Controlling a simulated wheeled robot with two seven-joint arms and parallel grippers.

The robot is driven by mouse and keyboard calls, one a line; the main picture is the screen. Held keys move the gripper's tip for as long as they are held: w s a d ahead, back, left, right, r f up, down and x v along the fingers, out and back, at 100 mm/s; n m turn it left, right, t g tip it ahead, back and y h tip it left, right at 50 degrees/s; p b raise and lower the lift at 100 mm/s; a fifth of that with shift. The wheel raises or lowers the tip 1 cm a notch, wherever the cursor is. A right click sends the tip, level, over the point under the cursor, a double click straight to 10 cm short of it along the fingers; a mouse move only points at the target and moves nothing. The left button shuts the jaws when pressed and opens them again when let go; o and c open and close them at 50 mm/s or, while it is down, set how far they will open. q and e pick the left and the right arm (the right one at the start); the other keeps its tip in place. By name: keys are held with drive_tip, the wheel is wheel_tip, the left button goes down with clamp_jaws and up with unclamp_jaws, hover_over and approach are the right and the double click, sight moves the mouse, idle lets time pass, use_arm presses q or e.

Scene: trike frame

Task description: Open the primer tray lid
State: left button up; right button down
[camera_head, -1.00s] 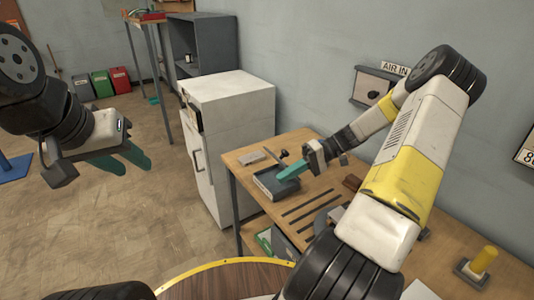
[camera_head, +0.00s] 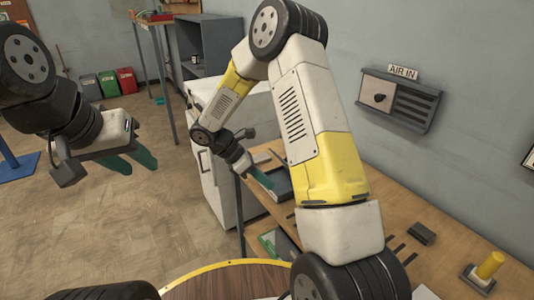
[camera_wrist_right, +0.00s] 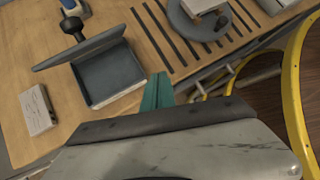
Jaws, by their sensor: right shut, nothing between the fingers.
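The primer tray (camera_wrist_right: 110,78) is a dark grey box on the wooden bench. In the right wrist view its lid (camera_wrist_right: 85,52) stands tilted up along the far side, with a black knob (camera_wrist_right: 72,27) on its back. The inside of the tray shows and looks empty. In the head view the tray (camera_head: 281,187) is partly hidden by my right arm. My right gripper (camera_wrist_right: 157,92) has its teal fingers together, beside the tray's near right corner and apart from the lid. It also shows in the head view (camera_head: 262,178). My left gripper (camera_head: 132,161) is open and empty over the floor.
A small pale block (camera_wrist_right: 37,108) lies left of the tray. Dark strips (camera_wrist_right: 175,35) and a round grey object (camera_wrist_right: 205,20) lie right of it. A white cabinet (camera_head: 222,185) stands beside the bench. A yellow-rimmed round table (camera_head: 225,280) is in front.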

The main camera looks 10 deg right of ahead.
drive_tip(key=w+a+r+n+t+h, duration=0.1)
drive_tip(key=w+a+r+n+t, duration=0.2)
drive_tip(key=w+a+r+t, duration=0.15)
drive_tip(key=shift+t, duration=0.35)
drive_tip(key=x, duration=0.3)
drive_tip(key=w+r+x, duration=0.1)
drive_tip(key=x, duration=0.3)
drive_tip(key=d+x, duration=0.1)
drive_tip(key=x, duration=0.2)
drive_tip(key=shift+w+d+r, duration=0.1)
drive_tip(key=shift+w+r, duration=0.05)
drive_tip(key=shift+w, duration=0.15)
drive_tip(key=shift+w+d+r, duration=0.25)
drive_tip(key=shift+d+r, duration=0.2)
drive_tip(key=shift+d, duration=0.1)
